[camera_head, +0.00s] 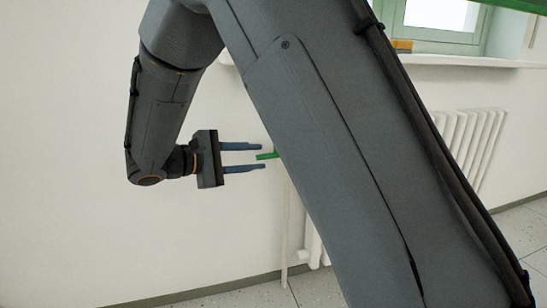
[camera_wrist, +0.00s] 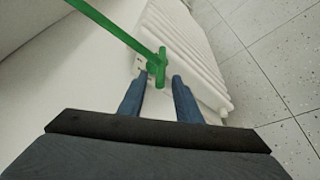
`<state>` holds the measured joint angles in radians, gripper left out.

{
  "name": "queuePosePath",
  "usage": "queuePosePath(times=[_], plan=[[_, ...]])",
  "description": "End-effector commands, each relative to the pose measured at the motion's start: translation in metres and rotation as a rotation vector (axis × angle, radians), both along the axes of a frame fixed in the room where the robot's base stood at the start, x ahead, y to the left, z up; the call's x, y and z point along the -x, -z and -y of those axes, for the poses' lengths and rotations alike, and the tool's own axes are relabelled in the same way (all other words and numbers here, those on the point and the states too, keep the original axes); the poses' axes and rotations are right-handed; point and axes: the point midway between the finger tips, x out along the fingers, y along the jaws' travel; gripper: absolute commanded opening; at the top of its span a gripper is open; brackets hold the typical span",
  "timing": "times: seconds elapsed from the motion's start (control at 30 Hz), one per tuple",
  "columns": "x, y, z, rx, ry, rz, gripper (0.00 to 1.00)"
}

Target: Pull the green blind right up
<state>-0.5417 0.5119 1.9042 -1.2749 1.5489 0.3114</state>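A strip of the green blind (camera_head: 510,4) shows at the top right edge of the head view, in front of the window; the rest is out of frame. In the wrist view a green strap (camera_wrist: 112,27) runs down from the upper left to a green T-shaped handle (camera_wrist: 157,68). My gripper (camera_head: 263,159) is open, with two blue fingers pointing right. In the wrist view my gripper (camera_wrist: 159,78) has the near end of the handle between its fingertips, with gaps visible. In the head view my arm hides most of the handle (camera_head: 266,156) and the strap.
A white radiator (camera_head: 470,140) stands against the wall below the windowsill (camera_head: 460,60), and also shows beyond the fingers in the wrist view (camera_wrist: 188,45). A small orange-yellow object (camera_head: 402,45) lies on the sill. The speckled floor (camera_wrist: 265,65) looks clear.

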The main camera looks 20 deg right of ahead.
Motion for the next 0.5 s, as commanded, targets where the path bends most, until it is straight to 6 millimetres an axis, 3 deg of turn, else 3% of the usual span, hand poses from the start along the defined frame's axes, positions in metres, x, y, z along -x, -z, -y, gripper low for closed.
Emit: queuePosePath(times=[0.5], plan=[[-0.021,0.016,0.063,-0.003,0.002,0.000,0.31]])
